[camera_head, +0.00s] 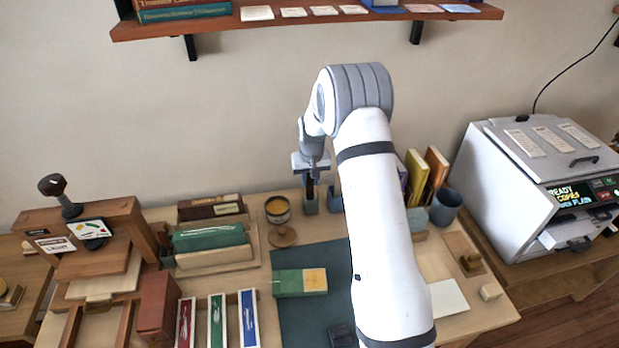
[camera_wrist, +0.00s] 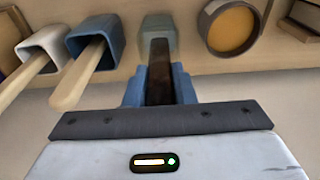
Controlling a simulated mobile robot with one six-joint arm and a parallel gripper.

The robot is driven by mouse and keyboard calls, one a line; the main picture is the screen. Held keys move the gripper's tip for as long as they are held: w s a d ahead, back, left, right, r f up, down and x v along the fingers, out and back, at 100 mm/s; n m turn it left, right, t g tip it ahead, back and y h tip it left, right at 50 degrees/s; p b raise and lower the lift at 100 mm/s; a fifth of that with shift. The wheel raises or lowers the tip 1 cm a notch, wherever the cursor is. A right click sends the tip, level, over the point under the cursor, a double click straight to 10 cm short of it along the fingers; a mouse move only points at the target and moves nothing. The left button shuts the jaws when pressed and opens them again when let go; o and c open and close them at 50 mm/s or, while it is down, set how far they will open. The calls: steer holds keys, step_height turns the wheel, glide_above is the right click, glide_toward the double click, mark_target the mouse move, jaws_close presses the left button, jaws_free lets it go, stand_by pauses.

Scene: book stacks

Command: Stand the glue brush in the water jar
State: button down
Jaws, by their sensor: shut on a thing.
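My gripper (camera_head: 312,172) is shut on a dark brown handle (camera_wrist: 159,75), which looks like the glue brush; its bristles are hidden. In the wrist view, my blue fingers (camera_wrist: 159,92) close on both sides of it. The handle runs to the mouth of a grey-green square jar (camera_wrist: 158,27), likely the water jar, which also shows below my gripper in the head view (camera_head: 310,206). The brush looks roughly upright in the head view. I cannot tell how deep its lower end is in the jar, or see water.
A blue jar (camera_wrist: 84,40) and a whitish jar (camera_wrist: 44,45), each with a pale stick, stand beside it. A round tin of amber glue (camera_head: 277,208) is on the other side. A shelf (camera_head: 300,25) hangs above; a white machine (camera_head: 530,180) stands right.

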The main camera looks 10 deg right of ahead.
steer(key=c, duration=1.2)
jaws_free()
steer(key=shift+f, duration=0.1)
steer(key=s+r+b, duration=0.1)
steer(key=s+r, duration=0.3)
steer(key=r, duration=0.5)
steer(key=s+r+b, duration=0.1)
steer(key=s+r, duration=0.3)
steer(key=r, duration=0.6)
steer(key=s+r, duration=0.2)
steer(key=s, duration=1.3)
steer(key=s+r+t, duration=0.1)
steer(key=s, duration=1.4)
steer(key=shift+s+r+t, duration=0.15)
steer(key=shift+r+t, duration=0.15)
steer(key=shift+r, duration=0.05)
steer(key=shift+a, duration=0.1)
